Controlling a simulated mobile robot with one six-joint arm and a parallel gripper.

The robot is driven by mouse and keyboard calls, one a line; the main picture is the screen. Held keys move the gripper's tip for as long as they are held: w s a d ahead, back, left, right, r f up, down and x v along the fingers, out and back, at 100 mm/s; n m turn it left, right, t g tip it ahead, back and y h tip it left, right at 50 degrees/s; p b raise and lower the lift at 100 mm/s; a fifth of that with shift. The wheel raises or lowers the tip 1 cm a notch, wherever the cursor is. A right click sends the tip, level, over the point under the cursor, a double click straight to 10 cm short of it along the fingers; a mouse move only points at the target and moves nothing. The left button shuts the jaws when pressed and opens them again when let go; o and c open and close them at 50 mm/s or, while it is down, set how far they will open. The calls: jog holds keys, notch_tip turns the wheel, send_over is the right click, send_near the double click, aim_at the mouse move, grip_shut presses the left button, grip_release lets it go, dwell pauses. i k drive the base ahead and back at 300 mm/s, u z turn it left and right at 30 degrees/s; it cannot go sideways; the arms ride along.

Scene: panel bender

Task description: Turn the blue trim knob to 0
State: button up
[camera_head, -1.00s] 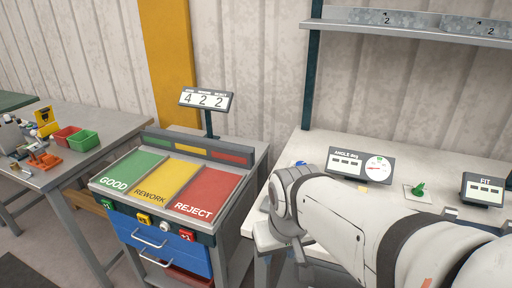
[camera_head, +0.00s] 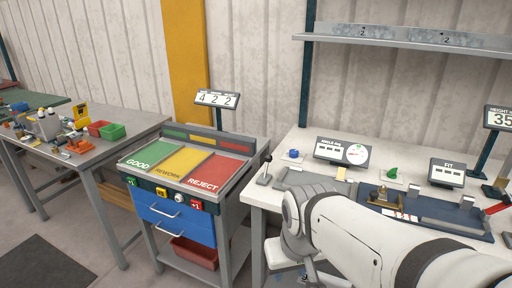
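The blue trim knob (camera_head: 293,154) sits on a small pale plate on the white bench, left of the angle display (camera_head: 342,151). Its pointer and scale are too small to read. My white arm reaches in from the lower right, in front of the bench. The end of my arm is low at the bench's front edge, nearer the camera than the knob and apart from it. My gripper (camera_head: 310,277) shows only in part below the wrist, and its fingers cannot be made out clearly.
A black-knobbed lever (camera_head: 265,170) stands left of the blue knob. A green knob (camera_head: 393,173), FIT display (camera_head: 446,173) and blue fixture (camera_head: 434,209) are to the right. The sorting cart (camera_head: 233,179) stands left of the bench (camera_head: 257,192). A shelf (camera_head: 400,40) hangs above.

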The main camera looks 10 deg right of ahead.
aim_at(293, 153)
jog(key=z, duration=0.15)
jog(key=i, duration=0.9)
jog(key=u, duration=0.05)
